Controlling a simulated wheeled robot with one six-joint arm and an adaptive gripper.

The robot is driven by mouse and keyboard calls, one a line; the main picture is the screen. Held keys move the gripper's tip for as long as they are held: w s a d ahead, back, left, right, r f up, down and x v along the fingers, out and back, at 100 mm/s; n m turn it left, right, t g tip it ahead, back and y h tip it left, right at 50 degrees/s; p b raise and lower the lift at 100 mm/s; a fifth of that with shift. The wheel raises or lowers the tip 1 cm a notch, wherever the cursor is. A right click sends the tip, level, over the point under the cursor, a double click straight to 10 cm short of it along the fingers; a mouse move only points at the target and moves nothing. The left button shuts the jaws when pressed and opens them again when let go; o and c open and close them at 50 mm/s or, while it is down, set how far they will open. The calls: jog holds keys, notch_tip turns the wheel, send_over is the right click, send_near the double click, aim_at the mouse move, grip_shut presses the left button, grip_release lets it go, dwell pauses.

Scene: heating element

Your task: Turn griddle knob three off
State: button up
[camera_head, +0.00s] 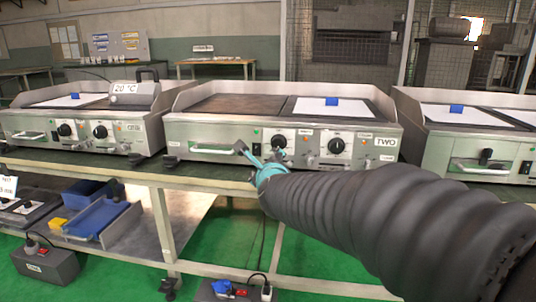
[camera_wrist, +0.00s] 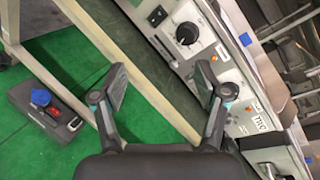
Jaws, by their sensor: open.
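My gripper (camera_head: 259,152) is open and empty in front of the middle griddle (camera_head: 200,138), whose panel is labelled TWO. This griddle has a left black knob (camera_head: 279,141) and a right black knob (camera_head: 336,145). In the wrist view my gripper (camera_wrist: 160,76) has its fingers wide apart, with the left knob (camera_wrist: 187,33) beyond and above the right finger. That finger partly covers the panel around the other knob. No contact with a knob is visible. The knob settings are too small to read.
The bench edge (camera_head: 150,180) runs below the griddles. Blue trays (camera_head: 100,215) lie on the lower shelf. A dark socket box (camera_wrist: 45,110) stands on the green floor.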

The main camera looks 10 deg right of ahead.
aim_at(278, 146)
jog(key=w+d+f+m+h, duration=0.1)
jog(key=w+d+m+h, duration=0.1)
jog(key=w+m, duration=0.2)
jog(key=w+d+f+m+t+h, duration=0.1)
jog(key=w+m, duration=0.3)
jog(key=w, duration=0.5)
jog(key=w+d+f+m+h, duration=0.1)
jog(key=w+d+m+h, duration=0.1)
jog(key=w, duration=0.5)
jog(key=shift+d+m+h, duration=0.3)
jog(key=shift+d+m, duration=0.45)
jog(key=shift+m, duration=0.55)
jog(key=shift+s, duration=0.1)
jog(key=shift+r, duration=0.1)
jog(key=c, duration=1.2)
jog(key=shift+o, duration=0.2)
